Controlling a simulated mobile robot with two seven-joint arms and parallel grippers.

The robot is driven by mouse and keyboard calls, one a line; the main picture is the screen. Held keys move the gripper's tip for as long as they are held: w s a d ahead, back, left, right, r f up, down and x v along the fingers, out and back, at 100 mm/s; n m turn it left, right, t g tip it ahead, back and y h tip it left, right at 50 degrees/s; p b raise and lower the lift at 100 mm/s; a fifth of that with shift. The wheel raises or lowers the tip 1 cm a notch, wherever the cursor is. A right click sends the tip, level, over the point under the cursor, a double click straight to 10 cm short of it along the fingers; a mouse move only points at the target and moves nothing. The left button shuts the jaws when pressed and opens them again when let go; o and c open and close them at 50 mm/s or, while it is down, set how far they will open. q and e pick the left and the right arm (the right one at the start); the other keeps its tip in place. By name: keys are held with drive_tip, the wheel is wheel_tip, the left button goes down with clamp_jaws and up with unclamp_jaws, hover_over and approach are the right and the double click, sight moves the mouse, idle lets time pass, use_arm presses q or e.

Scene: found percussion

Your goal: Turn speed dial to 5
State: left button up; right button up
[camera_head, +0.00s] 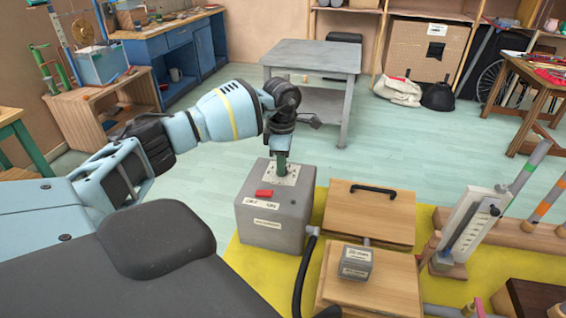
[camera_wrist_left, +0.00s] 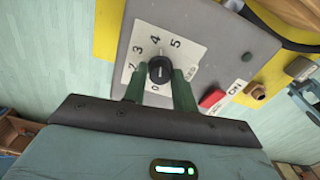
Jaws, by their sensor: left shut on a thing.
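The speed dial is a black round knob (camera_wrist_left: 160,69) on a pale plate (camera_wrist_left: 184,53) with printed numbers, 5 and 4 on its far side and 0 on its near side. A small pale mark shows at the knob's far edge, but I cannot tell its exact reading. My left gripper (camera_wrist_left: 160,82) has its green fingers shut on the knob, one on each side. In the head view my left gripper (camera_head: 281,160) points down onto the top of the grey box (camera_head: 270,215), hiding the knob. My right gripper is not in view.
A red switch (camera_head: 264,193) sits near the dial on the box. A grey table (camera_head: 312,58) stands behind.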

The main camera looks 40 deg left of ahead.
use_arm(q)
drive_tip(key=m, duration=0.5)
drive_tip(key=shift+b, duration=0.4)
drive_tip(key=shift+m, duration=0.4)
drive_tip(key=o, duration=1)
drive_tip(key=shift+c, duration=0.2)
drive_tip(key=shift+r, duration=3.95)
